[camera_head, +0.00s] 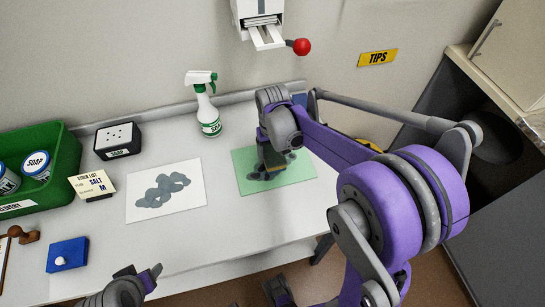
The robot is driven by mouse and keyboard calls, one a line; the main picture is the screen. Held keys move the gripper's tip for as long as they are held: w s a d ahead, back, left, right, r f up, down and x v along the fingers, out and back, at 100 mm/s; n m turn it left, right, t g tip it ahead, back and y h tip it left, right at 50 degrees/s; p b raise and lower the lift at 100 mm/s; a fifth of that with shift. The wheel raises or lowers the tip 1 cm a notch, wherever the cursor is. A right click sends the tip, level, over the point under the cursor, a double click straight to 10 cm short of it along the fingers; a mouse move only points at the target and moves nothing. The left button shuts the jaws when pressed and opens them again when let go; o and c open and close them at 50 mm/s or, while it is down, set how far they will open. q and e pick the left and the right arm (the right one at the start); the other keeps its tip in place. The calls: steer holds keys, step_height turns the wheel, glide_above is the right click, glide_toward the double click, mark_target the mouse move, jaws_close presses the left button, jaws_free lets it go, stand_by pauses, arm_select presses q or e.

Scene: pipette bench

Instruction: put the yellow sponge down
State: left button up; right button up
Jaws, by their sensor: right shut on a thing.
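My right gripper (272,163) points down over the green mat (308,172), close above or at its dark grey stain. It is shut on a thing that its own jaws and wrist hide. No part of the yellow sponge can be made out, so I cannot see whether it is the thing held or whether it touches the mat. My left gripper (140,280) is low at the front edge of the bench, its two fingers apart, with nothing seen between them.
A white sheet (137,206) with a grey stain lies left of the mat. A spray bottle (208,115), black-and-white block (118,140), label card (91,186), green crate (66,146) and blue box (67,254) stand around it. A dispenser with a red knob (302,47) hangs above. The front middle is clear.

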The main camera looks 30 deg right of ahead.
steer(key=shift+f, duration=0.9)
steer(key=shift+f+b, duration=0.3)
steer(key=o, duration=1.4)
steer(key=shift+s, duration=0.15)
steer(key=shift+c, duration=0.2)
steer(key=shift+o, duration=0.2)
